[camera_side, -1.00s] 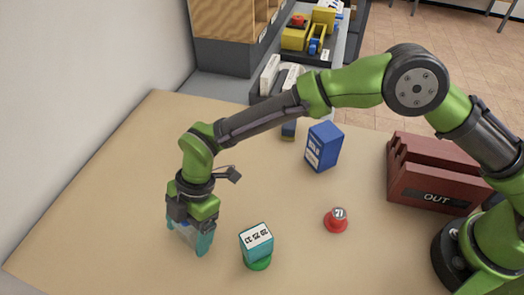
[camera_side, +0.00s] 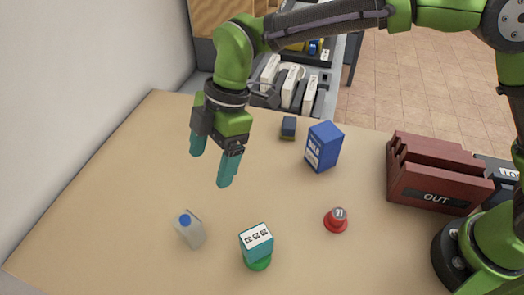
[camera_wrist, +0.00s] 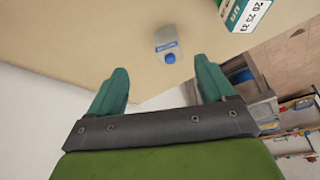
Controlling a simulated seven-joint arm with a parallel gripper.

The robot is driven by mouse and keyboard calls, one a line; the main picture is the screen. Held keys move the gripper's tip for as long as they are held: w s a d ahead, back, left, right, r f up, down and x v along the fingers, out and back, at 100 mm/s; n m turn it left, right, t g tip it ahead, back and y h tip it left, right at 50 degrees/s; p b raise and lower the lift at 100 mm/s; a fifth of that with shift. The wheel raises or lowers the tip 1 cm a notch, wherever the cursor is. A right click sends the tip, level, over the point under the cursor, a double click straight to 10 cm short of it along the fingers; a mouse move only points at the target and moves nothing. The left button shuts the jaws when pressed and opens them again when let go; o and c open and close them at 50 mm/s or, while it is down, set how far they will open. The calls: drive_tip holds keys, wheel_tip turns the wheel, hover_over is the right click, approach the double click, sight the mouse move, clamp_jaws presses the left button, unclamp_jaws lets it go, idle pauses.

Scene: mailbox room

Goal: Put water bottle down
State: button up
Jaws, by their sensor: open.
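The water bottle (camera_side: 189,230) is small, pale and clear with a blue cap. My gripper (camera_side: 211,166) is open and empty, with teal fingers pointing down. It is raised above the table, apart from the bottle and up and to the right of it in the side view. In the wrist view the two fingers (camera_wrist: 163,80) are spread wide with nothing between them.
A teal and white block on a green base (camera_side: 257,247) stands right of the bottle. A red stamp-like object (camera_side: 336,220), a blue box (camera_side: 323,147), a small dark block (camera_side: 289,128) and a dark red OUT tray (camera_side: 432,180) are further right. The table's left side is clear.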

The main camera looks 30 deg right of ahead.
drive_tip(key=s+d+r+m+t, duration=0.15)
drive_tip(key=d+r+m, duration=0.25)
drive_tip(key=d, duration=0.4)
drive_tip(key=d+r+m+t+h, duration=0.1)
drive_tip(key=d+r+m+t, duration=0.15)
drive_tip(key=d+m, duration=0.35)
drive_tip(key=s+d+r+m+t, duration=0.1)
drive_tip(key=d+r+m, duration=0.25)
drive_tip(key=d, duration=0.55)
drive_tip(key=s+d+f+m+t+h, duration=0.1)
drive_tip(key=s+d+m+t, duration=0.2)
drive_tip(key=s+d+m, duration=0.7)
drive_tip(key=d+m, duration=0.1)
drive_tip(key=d, duration=0.1)
drive_tip(key=shift+s+d, duration=0.2)
drive_tip(key=shift+d, duration=0.2)
